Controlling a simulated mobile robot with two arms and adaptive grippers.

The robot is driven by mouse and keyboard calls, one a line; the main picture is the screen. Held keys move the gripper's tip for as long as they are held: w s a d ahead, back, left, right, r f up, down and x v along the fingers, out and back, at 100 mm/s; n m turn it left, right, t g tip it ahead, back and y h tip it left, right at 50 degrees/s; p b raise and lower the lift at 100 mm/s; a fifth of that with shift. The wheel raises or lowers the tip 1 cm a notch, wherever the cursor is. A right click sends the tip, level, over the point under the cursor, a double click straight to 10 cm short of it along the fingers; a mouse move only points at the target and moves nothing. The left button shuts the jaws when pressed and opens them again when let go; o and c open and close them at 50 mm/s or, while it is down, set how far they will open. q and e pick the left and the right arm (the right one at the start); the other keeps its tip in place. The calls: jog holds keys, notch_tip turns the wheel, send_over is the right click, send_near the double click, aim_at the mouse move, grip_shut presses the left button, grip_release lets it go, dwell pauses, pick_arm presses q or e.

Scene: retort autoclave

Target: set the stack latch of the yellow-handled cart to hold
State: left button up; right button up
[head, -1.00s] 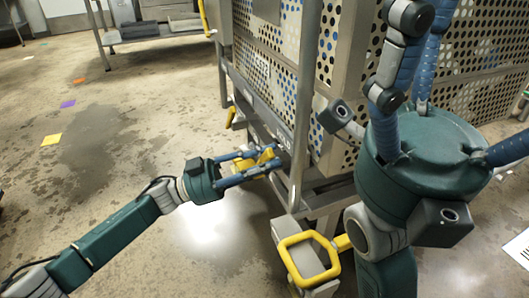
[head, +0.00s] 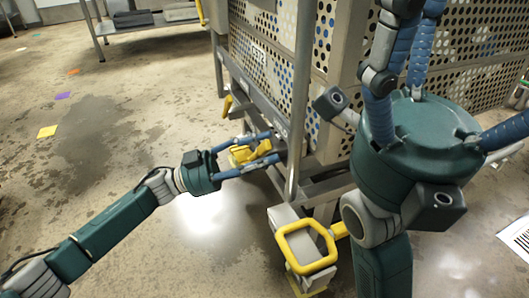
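The yellow latch handle (head: 243,154) is low on the near cart's end frame. My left gripper (head: 273,147) reaches it from the left, with its blue fingers apart on either side of the yellow part. Whether they touch it cannot be told. The perforated cart stack (head: 262,60) stands behind. My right gripper (head: 425,125) is large in the right foreground, with its blue fingers spread and no object seen between them. Their tips leave the frame. The latch's exact setting is hard to read.
A yellow loop handle (head: 283,244) on a grey block stands below the cart's near corner. A second small yellow handle (head: 227,106) is farther along the cart's lower side. A metal table (head: 150,31) is at the back. The wet floor at left is open, with coloured markers.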

pick_arm(q)
jog(key=v, duration=1.2)
